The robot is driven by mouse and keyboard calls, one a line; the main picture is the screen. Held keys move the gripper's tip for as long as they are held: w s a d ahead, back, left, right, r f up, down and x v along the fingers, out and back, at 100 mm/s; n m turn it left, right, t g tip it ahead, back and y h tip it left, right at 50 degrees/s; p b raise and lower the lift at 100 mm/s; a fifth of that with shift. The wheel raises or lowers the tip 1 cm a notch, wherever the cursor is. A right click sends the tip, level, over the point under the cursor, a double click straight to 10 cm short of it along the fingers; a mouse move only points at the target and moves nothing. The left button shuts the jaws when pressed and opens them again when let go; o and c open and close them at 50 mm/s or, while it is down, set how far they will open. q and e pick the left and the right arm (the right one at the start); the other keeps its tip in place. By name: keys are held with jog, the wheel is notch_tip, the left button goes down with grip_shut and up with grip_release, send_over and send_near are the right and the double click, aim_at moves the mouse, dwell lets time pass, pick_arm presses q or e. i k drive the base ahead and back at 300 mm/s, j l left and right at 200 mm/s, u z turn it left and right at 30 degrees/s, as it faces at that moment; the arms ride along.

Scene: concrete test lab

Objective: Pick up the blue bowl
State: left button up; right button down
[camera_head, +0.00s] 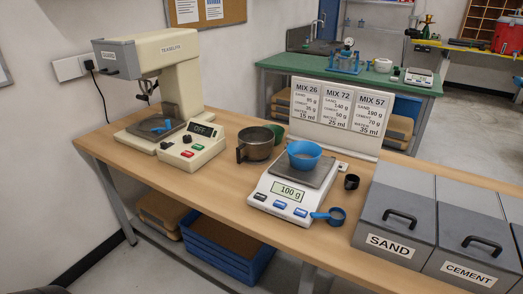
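The blue bowl (304,154) stands upright on the metal pan of the white scale (291,195), near the middle of the wooden table. The scale's display reads 100 g. The bowl's far inside wall shows, and its contents are hard to make out. Neither of my grippers shows in the head view.
A metal pot (255,144) stands left of the scale, with a green cup behind it. A blue scoop (336,215) and a dark cup (351,182) are to its right. Bins marked SAND (392,217) and CEMENT (468,245) fill the right side. A recipe board (335,118) stands behind.

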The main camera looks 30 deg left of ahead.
aim_at(303, 155)
jog(key=j+z, duration=0.2)
jog(key=z, duration=0.15)
jog(key=j+z, duration=0.45)
jog(key=z, duration=0.25)
jog(key=k+j+z, duration=0.2)
jog(key=j, duration=0.25)
jog(key=k+j+z, duration=0.2)
jog(key=j, duration=0.2)
jog(key=k+j, duration=0.2)
jog(key=j, duration=0.2)
jog(key=k+j, duration=0.2)
jog(key=j, duration=0.25)
jog(key=z, duration=0.05)
